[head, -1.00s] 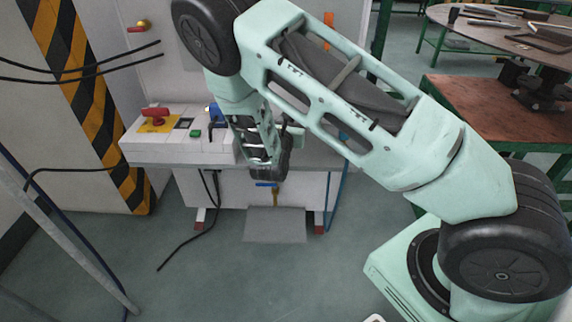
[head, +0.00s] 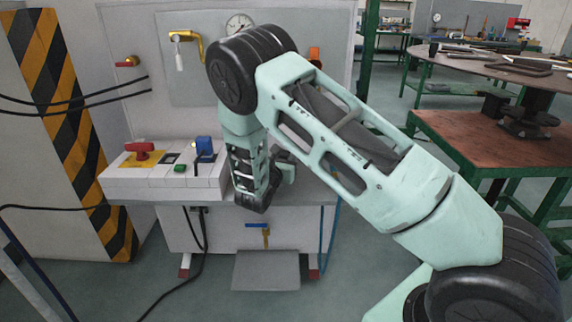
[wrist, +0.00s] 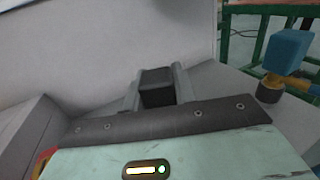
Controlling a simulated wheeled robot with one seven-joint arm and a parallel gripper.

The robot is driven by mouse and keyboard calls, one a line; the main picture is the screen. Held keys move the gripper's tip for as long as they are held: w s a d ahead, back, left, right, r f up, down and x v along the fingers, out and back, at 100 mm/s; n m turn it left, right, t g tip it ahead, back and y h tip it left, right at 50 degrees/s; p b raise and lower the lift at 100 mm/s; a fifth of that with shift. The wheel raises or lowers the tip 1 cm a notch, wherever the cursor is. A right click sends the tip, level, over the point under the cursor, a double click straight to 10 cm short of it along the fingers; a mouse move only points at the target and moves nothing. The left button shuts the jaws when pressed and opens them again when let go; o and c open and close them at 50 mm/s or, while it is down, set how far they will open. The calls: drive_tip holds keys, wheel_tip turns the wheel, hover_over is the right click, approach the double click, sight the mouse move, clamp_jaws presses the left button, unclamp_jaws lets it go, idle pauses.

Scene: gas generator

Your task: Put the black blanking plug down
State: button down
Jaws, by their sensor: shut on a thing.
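The black blanking plug (wrist: 157,88) is a small dark block between the two fingers of my gripper (wrist: 157,96) in the wrist view. My gripper is shut on it, with the fingers at its left and right sides. The plug appears over or at a pale grey surface; I cannot tell whether it touches it. In the head view my gripper (head: 284,168) is partly hidden behind my arm, over the grey bench top (head: 312,192), and the plug cannot be made out there.
A white control box (head: 165,182) with a red switch (head: 139,151) and a blue part (head: 205,148) stands left of my gripper. In the wrist view a blue block on a brass fitting (wrist: 290,50) is at the right. A grey panel with a gauge (head: 240,24) rises behind.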

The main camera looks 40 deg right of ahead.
drive_tip(key=shift+f, duration=0.85)
drive_tip(key=c, duration=1.1)
unclamp_jaws()
drive_tip(key=shift+f, duration=0.15)
